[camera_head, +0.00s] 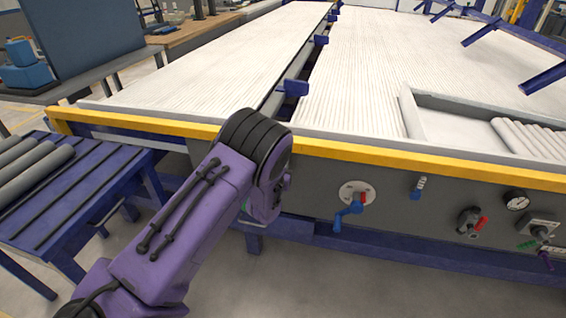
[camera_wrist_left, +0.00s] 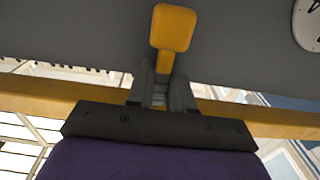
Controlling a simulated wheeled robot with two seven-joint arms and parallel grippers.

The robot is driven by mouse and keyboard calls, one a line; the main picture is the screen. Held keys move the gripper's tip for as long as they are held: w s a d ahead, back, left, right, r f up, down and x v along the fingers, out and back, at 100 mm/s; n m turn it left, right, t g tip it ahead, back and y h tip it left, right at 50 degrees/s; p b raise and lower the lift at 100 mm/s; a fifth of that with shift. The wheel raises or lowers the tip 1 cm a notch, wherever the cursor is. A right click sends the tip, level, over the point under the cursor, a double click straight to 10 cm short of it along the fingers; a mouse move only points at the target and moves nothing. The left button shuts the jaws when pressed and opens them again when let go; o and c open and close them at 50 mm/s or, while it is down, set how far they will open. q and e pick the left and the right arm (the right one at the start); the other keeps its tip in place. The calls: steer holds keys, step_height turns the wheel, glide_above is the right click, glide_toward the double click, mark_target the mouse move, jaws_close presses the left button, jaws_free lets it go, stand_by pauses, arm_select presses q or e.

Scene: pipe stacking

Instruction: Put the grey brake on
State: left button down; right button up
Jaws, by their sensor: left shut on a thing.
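My left arm reaches from the lower left to the grey front panel (camera_head: 320,195) in the head view, and its wrist hides the gripper. In the left wrist view my left gripper (camera_wrist_left: 160,85) is shut on a yellow handle (camera_wrist_left: 173,28) that stands out past the fingers. The handle is hidden behind my arm in the head view. I cannot tell which control is the grey brake; no grey lever shows clearly. My right gripper is in neither view.
The panel carries a blue lever (camera_head: 350,211), a small blue switch (camera_head: 419,187), a red-handled valve (camera_head: 470,221) and a gauge (camera_head: 517,199). A yellow rail (camera_head: 400,160) edges the table above. A purple rack (camera_head: 90,190) with grey pipes (camera_head: 35,172) stands at left.

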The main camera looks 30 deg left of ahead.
arm_select(q)
steer(key=c, duration=1.1)
jaws_free()
steer(key=shift+d, duration=0.1)
steer(key=shift+s, duration=0.1)
steer(key=v, duration=1)
steer(key=shift+s+d, duration=0.1)
steer(key=shift+d, duration=0.05)
